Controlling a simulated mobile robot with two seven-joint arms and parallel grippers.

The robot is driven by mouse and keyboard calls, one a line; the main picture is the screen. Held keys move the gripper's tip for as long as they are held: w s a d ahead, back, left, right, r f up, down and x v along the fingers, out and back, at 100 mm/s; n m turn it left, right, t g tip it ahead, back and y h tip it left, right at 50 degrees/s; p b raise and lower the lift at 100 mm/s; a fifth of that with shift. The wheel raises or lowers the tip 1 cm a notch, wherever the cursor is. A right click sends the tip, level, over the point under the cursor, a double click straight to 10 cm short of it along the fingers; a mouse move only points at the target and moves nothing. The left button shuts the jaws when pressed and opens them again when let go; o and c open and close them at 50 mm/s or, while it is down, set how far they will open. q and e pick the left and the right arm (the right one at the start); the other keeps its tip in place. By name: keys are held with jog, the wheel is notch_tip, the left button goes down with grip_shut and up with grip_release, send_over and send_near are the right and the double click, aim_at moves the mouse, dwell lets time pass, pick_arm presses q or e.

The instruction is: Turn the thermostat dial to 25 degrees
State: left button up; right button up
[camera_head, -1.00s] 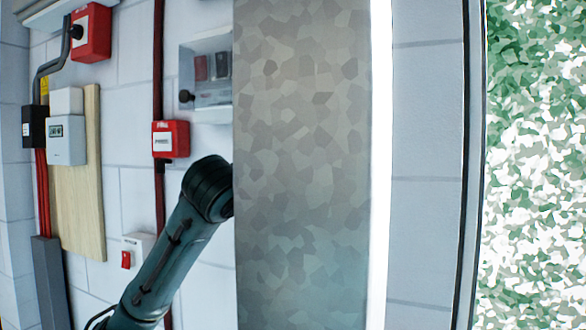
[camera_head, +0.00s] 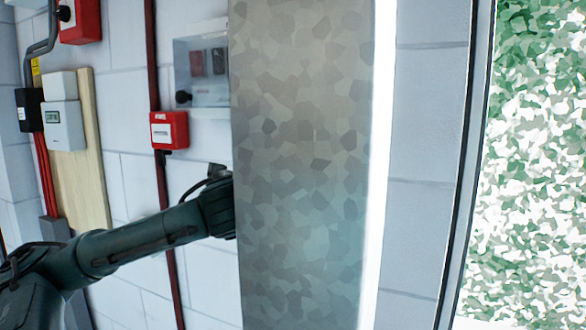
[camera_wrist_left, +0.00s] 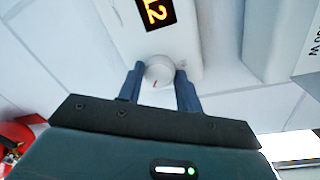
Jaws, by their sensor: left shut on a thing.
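The thermostat (camera_wrist_left: 182,40) is a white wall box in the left wrist view, with an amber display cut off by the top edge; "2" and part of another character show. Its round white dial (camera_wrist_left: 158,70) has a small red mark near its lower edge. My left gripper (camera_wrist_left: 159,80) has its two blue-grey fingers on either side of the dial and is shut on it. In the head view my left arm reaches in from the left, and its hand and the thermostat are hidden behind a grey panel. My right gripper is not in view.
The tall grey speckled panel (camera_head: 300,150) blocks the middle of the head view. A red call point (camera_head: 169,130), a clear-covered box (camera_head: 205,70) and a white meter (camera_head: 64,125) are on the wall. Another white box (camera_wrist_left: 275,40) is right of the thermostat.

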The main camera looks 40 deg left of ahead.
pick_arm(q)
jog(key=m+y, duration=0.1)
jog(key=m, duration=0.7)
jog(key=shift+d+f, duration=0.1)
jog(key=shift+f, duration=0.05)
jog(key=shift+m, duration=0.3)
dwell(0.3)
jog(key=o, duration=0.7)
